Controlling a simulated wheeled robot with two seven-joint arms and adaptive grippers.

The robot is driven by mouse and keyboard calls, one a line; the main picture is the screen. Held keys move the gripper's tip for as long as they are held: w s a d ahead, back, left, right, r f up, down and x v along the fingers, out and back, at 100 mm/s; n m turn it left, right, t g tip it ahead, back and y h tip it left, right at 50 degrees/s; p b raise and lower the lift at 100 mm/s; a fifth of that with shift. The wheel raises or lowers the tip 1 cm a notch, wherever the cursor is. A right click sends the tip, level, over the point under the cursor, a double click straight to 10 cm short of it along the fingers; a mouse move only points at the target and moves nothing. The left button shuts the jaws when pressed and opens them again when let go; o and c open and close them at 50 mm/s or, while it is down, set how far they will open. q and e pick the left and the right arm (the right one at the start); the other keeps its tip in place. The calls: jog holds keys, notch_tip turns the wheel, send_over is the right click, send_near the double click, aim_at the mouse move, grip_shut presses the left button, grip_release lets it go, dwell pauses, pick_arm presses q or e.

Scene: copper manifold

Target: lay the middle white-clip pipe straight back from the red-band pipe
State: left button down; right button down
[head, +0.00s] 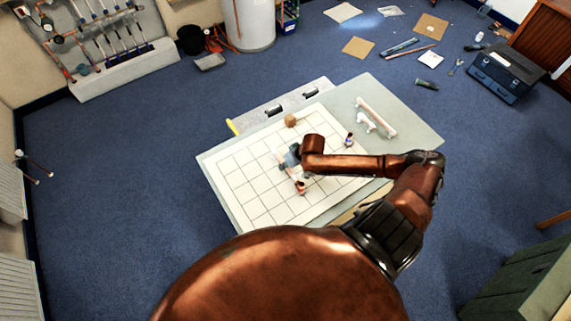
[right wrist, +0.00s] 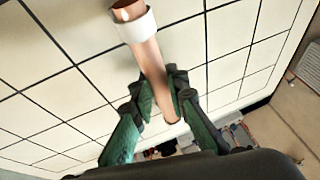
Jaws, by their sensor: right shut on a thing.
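My right gripper (head: 290,160) is over the white gridded board in the head view. In the right wrist view its green fingers (right wrist: 162,92) are shut on a copper pipe (right wrist: 152,68) with a white band or clip (right wrist: 136,26) near its far end. The grid runs behind the pipe; I cannot tell whether the pipe touches the board. A small reddish piece (head: 300,187) shows just in front of the gripper in the head view, too small to identify as the red-band pipe. My left gripper is not in view.
The gridded board (head: 240,180) lies on a pale table (head: 425,135). A long pinkish pipe (head: 376,117) and a white fitting (head: 364,122) lie at the table's right. The board's left part is clear.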

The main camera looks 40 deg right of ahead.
jog(key=shift+f, duration=0.4)
dwell(0.5)
jog(key=c, duration=1.8)
grip_release()
notch_tip(320, 180, up, 9)
jog(key=p, duration=1)
jog(key=shift+r, duration=0.1)
